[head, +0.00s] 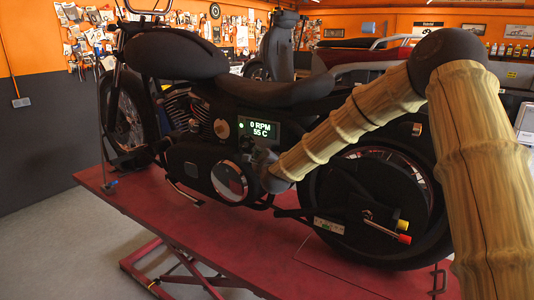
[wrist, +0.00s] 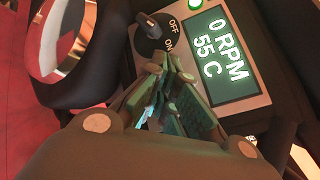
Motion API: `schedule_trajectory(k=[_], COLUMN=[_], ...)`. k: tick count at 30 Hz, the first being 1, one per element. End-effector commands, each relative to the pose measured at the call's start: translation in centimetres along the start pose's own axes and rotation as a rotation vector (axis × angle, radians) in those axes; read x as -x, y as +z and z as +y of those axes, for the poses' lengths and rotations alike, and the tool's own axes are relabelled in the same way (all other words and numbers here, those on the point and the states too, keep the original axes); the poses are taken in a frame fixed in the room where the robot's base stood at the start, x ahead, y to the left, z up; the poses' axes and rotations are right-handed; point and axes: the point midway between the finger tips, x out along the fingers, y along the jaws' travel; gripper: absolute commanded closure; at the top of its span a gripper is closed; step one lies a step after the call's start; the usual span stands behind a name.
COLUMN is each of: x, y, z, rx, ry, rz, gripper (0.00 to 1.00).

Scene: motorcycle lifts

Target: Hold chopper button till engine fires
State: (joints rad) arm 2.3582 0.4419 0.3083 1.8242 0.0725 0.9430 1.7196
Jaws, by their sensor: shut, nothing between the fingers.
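The black chopper (head: 180,60) stands on a red lift. Its engine-side panel has a screen (head: 258,130) reading 0 RPM and 55 C; the screen also shows in the wrist view (wrist: 222,55). Beside it is a lit green round spot (wrist: 195,3), a button or a lamp, I cannot tell which. A black knob (wrist: 150,30) sits by OFF and ON labels; its setting is unclear. My gripper (wrist: 168,72) is shut and empty, with its tips just below the knob and left of the screen. Contact cannot be told. In the head view my gripper (head: 264,157) is small and dark below the panel.
The red lift platform (head: 130,198) lies under the wheels. A round polished cover (head: 229,181) is left of my gripper. A lever with red and yellow ends (head: 395,232) is near the rear wheel. Grey floor (head: 60,255) is free at left.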

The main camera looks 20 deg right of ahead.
Motion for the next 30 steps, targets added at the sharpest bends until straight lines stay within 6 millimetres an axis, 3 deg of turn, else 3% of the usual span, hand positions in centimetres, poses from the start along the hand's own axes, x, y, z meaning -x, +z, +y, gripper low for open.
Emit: schedule_trajectory(k=[30], x=[-0.56], y=[-0.41], z=[-0.44], rx=[0.000], ry=[0.000], rz=[0.000], gripper=[1.00])
